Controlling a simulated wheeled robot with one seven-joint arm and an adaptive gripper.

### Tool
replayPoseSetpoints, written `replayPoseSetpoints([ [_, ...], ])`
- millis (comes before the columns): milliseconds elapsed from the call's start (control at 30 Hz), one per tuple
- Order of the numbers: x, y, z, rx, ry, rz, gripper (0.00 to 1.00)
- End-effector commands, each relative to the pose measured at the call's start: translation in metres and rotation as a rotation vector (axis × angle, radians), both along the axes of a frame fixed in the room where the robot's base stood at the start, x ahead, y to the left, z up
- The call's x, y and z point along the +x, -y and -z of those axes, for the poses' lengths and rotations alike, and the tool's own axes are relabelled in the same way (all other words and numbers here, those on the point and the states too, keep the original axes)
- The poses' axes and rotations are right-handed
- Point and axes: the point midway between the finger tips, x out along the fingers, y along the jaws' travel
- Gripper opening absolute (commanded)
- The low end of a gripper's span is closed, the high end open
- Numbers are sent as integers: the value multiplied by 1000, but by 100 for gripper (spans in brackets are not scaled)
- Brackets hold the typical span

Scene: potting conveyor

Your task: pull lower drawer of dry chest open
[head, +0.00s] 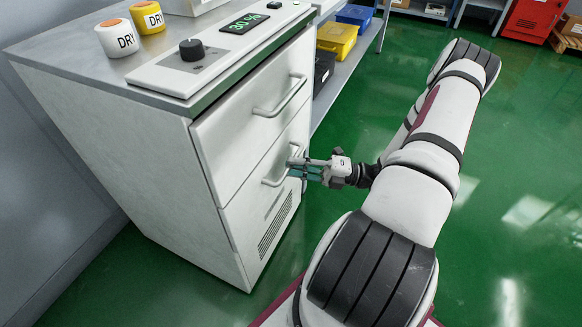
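The dry chest (135,165) is a white cabinet with a grey metal top, at the left of the head view. Its upper drawer (232,130) and lower drawer (245,193) both look flush with the front. The lower drawer has a bar handle (272,183). My gripper (299,170) is at this handle, coming from the right, with its fingertips overlapping the handle's far part. The fingers hide some of the bar, and I cannot tell whether they are closed on it or only around it.
The upper drawer's handle (283,97) sticks out above my gripper. A knob (191,49), a display reading 30% (244,24) and two "DRY" containers, white (117,38) and yellow (148,17), are on top. Bins, including a yellow one (338,38), stand behind. Green floor (320,225) in front is clear.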

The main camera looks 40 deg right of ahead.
Motion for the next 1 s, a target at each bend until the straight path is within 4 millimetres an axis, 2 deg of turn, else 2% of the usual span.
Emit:
replayPoseSetpoints([
  [200,10,-10,-2,0,0,1,20],
  [467,11,-11,-3,0,0,0,20],
  [567,11,-10,-3,0,0,0,2],
  [600,11,-10,-3,0,0,0,0],
  [1000,10,-10,-3,0,-3,0,0],
])
